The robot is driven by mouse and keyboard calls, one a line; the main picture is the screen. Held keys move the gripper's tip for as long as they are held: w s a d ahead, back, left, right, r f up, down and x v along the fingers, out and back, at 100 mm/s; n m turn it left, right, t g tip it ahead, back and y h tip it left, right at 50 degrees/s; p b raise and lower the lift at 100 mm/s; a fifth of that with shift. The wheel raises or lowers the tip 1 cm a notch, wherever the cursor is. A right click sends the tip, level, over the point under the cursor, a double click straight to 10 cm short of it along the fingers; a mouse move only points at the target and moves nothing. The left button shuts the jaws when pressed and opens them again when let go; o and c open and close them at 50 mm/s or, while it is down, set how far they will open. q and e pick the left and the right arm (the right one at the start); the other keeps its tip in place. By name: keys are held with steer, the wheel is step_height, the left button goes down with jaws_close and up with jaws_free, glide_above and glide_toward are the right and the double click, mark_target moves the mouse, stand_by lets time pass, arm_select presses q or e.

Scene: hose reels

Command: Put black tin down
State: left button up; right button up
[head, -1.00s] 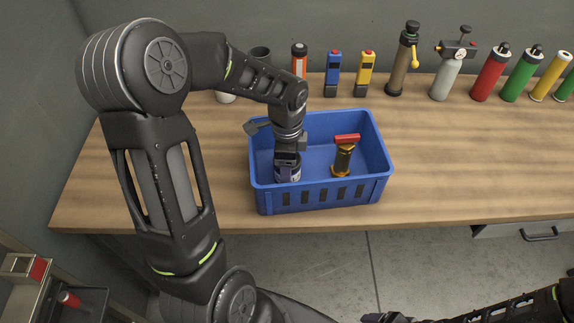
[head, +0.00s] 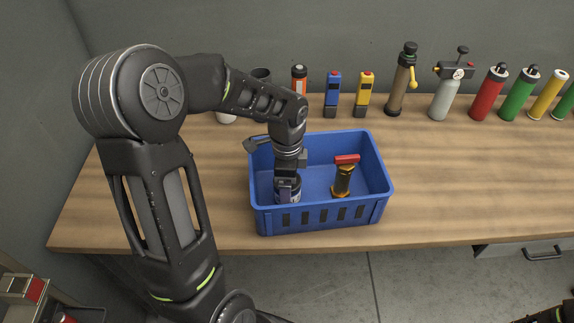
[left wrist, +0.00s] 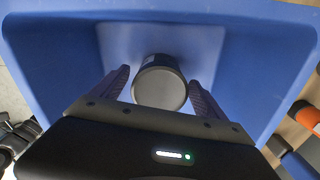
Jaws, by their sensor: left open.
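The black tin (left wrist: 160,84) stands inside the blue crate, its round grey top facing the left wrist camera. In the head view the tin (head: 288,197) shows as a dark body with a pale label, in the left part of the crate (head: 320,217). My left gripper (left wrist: 161,92) reaches down into the crate, open, with one finger on each side of the tin. A gap shows between the tin and the right finger; the left finger is very close to it. The fingers partly hide the tin in the head view.
A brass-coloured item with a red top (head: 343,177) stands in the crate right of the tin. Several cylinders and tools, including a blue one (head: 332,94) and a grey gauge bottle (head: 445,95), line the table's back. Table right of the crate is clear.

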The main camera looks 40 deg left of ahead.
arm_select(q)
step_height(320, 180, up, 11)
steer(key=shift+b, duration=0.4)
stand_by(0.7)
